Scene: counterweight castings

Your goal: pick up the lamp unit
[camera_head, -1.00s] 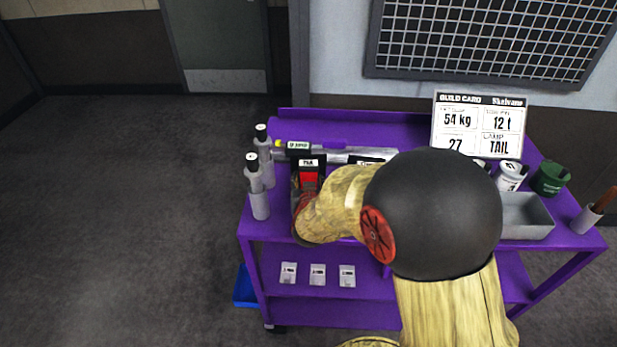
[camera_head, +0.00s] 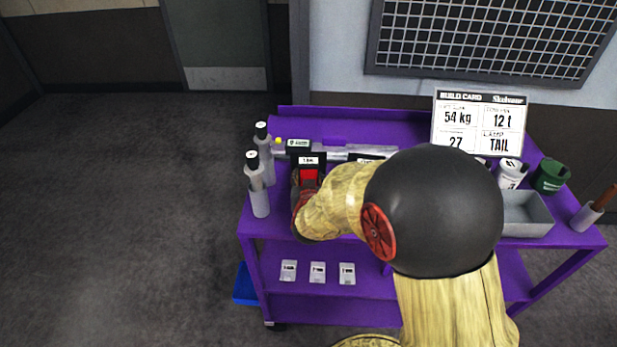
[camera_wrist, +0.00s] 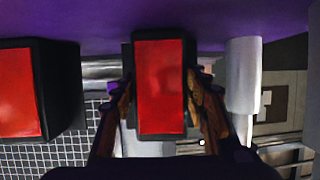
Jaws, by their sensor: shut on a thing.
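The lamp unit, a black block with a red lens and a white label on top, stands at the left part of the purple cart in the head view (camera_head: 309,174). It fills the middle of the wrist view (camera_wrist: 160,85). My gripper (camera_wrist: 162,98) has one finger on each side of it and is shut on it. In the head view my wrist hides its lower part. A second red-lensed lamp unit (camera_wrist: 18,92) is at the left of the wrist view, apart from my fingers. My arm mostly hides it in the head view.
Grey bottles (camera_head: 259,195) stand close left of the lamp unit. A build card (camera_head: 479,125) reading "TAIL" stands at the back right. A grey tray (camera_head: 527,233), a white can (camera_head: 511,174) and a green cup (camera_head: 550,177) are on the right. The cart's back left surface (camera_head: 300,120) is clear.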

